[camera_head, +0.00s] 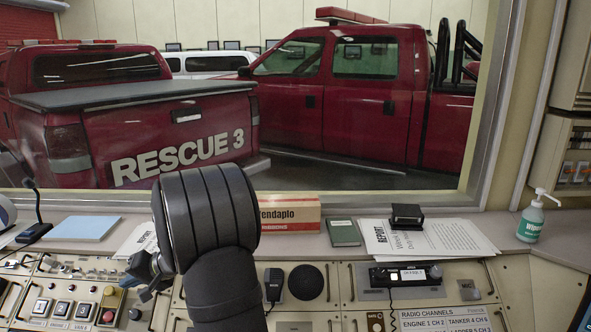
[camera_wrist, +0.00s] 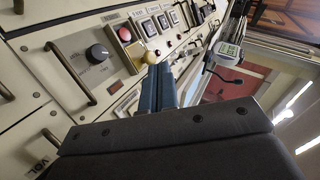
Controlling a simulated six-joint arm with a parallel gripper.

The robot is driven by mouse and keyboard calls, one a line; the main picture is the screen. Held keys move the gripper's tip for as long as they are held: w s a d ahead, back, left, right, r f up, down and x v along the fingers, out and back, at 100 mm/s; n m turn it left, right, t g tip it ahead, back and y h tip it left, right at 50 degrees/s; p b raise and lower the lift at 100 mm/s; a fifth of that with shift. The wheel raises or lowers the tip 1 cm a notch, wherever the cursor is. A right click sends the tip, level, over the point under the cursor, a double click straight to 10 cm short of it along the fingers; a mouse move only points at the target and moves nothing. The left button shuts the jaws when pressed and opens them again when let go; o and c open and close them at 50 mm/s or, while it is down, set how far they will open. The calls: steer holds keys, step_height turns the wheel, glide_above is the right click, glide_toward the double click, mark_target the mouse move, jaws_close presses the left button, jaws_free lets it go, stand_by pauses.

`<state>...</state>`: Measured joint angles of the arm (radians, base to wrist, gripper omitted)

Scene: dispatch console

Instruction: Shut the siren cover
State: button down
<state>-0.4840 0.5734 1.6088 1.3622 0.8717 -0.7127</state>
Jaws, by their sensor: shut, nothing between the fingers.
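A yellow box with a red button (camera_head: 107,317) sits on the console at the lower left, and it also shows in the wrist view (camera_wrist: 125,34). The red button is visible in both views. My gripper (camera_head: 144,295) is above the panel, to the right of the yellow box in the head view. In the wrist view, its dark blue fingers (camera_wrist: 158,72) are together and empty, a little short of the box.
Lit square push buttons (camera_head: 62,308) stand left of the yellow box. A dark dial (camera_wrist: 97,53) and metal handles (camera_wrist: 70,73) rise from the panel. A microphone (camera_head: 36,230) stands at the far left. Papers (camera_head: 425,238) and a sanitizer bottle (camera_head: 531,220) are on the ledge.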

steer(key=s+a+g+h, duration=0.1)
steer(key=s+a+h, duration=0.5)
steer(key=s+h, duration=0.2)
steer(key=shift+s+a+r+n, duration=0.15)
steer(key=shift+s+a+n, duration=0.15)
steer(key=shift+s, duration=0.7)
steer(key=c, duration=2.1)
jaws_free()
